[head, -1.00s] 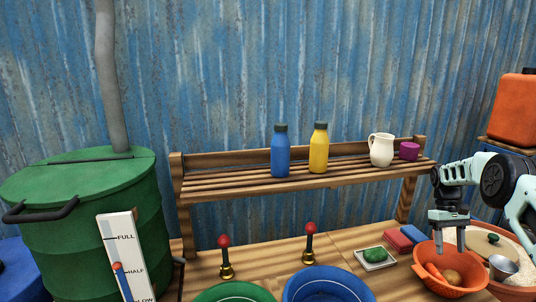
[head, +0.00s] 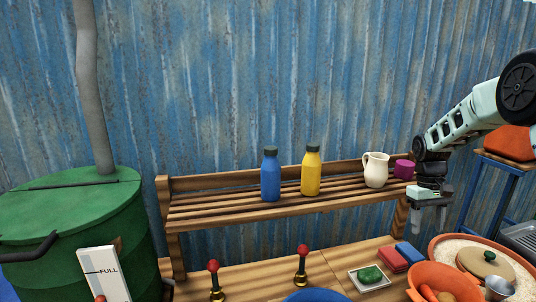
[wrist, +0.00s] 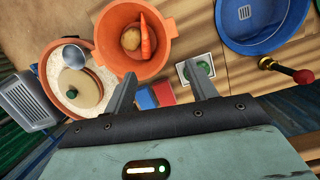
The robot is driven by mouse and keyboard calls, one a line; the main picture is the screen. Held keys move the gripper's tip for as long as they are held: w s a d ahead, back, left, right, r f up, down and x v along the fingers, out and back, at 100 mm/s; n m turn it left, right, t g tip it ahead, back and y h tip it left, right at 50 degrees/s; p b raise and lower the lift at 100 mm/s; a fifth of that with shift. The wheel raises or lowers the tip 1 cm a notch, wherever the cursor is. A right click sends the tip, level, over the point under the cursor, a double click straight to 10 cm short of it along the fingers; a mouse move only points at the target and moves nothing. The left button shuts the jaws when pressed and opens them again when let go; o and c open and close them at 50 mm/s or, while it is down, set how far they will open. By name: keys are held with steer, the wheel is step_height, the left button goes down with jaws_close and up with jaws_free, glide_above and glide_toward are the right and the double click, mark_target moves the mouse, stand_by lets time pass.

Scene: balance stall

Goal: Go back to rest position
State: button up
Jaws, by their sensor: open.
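My gripper (head: 428,205) is in the air at the right of the head view, pointing down, in front of the right end of the wooden shelf (head: 240,211). In the wrist view my gripper (wrist: 160,90) has its two fingers spread apart with nothing between them. Below it in the wrist view are the orange bowl (wrist: 105,40) holding a carrot and a round brown vegetable, a red block and a blue block (wrist: 145,98), and a white dish with a green item (wrist: 203,66). My gripper touches none of them.
A blue bottle (head: 270,176), a yellow bottle (head: 311,173), a cream jug (head: 375,171) and a magenta cup (head: 404,169) stand on the shelf. A green barrel (head: 75,225) stands left. Two red-knobbed brass posts (head: 302,266) stand on the table. A grain-filled pan (head: 450,244) is at right.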

steer(key=s+a+r+t, duration=0.3)
steer(key=s+a, duration=0.4)
steer(key=s, duration=0.4)
steer(key=s+a+r+t, duration=0.25)
steer(key=s+a, duration=0.35)
steer(key=s, duration=0.5)
steer(key=s+a+n+g+b, duration=0.1)
steer(key=s+a+n, duration=0.2)
steer(key=s+a, duration=0.4)
steer(key=s+a+n+g+y+b, duration=0.1)
steer(key=s+a+n, duration=0.3)
steer(key=a, duration=0.8)
steer(key=s+f+b, duration=0.1)
steer(key=s, duration=0.1)
steer(key=shift+s+g, duration=0.35)
